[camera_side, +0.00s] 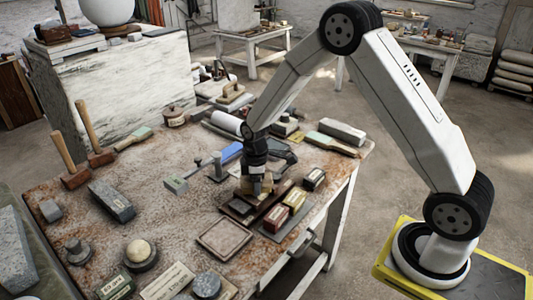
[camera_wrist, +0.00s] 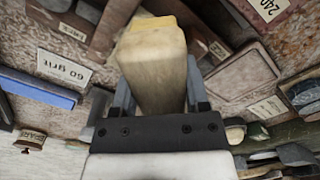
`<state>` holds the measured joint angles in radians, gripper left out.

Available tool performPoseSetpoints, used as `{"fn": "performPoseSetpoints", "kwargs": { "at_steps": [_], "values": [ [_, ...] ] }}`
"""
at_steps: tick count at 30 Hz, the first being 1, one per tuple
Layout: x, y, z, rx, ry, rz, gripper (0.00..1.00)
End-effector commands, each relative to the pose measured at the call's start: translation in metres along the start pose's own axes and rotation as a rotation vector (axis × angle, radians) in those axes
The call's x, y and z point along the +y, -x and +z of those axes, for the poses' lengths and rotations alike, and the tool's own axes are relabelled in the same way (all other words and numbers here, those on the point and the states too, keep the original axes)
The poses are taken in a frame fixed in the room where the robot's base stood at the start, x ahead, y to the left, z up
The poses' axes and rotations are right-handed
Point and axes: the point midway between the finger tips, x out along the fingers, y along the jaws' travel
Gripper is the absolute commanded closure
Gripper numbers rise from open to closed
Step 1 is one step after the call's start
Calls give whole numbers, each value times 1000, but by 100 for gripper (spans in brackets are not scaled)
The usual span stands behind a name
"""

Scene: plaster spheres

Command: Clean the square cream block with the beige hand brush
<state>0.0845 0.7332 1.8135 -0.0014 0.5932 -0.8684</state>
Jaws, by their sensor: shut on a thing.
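My gripper (camera_side: 256,175) is low over the right part of the workbench. In the wrist view my gripper (camera_wrist: 155,100) is shut on a beige, block-shaped thing with a yellower far end, which looks like the beige hand brush (camera_wrist: 153,65). In the side view the brush (camera_side: 257,187) shows just below the jaws, close above or on dark flat pieces; contact cannot be told. A square, brownish-cream slab (camera_side: 224,239) lies nearer the bench's front edge, and also shows in the wrist view (camera_wrist: 240,72). I cannot tell whether it is the square cream block.
Small labelled boxes (camera_side: 276,218) stand right of my gripper. A blue piece (camera_side: 230,153) and a grey-green block (camera_side: 176,184) lie to its left. Mallets (camera_side: 94,140), a dark grey stone (camera_side: 111,200) and a round pot (camera_side: 141,253) are farther left. Some bare bench shows between them.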

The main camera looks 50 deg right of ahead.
Motion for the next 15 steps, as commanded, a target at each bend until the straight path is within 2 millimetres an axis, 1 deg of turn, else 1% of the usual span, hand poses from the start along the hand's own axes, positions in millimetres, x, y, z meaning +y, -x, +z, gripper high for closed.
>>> {"fn": "performPoseSetpoints", "kwargs": {
  "at_steps": [9,15],
  "values": [
    [0,1,-10,0,1,0,89],
    [0,1,-11,0,0,-1,89]
  ]
}}
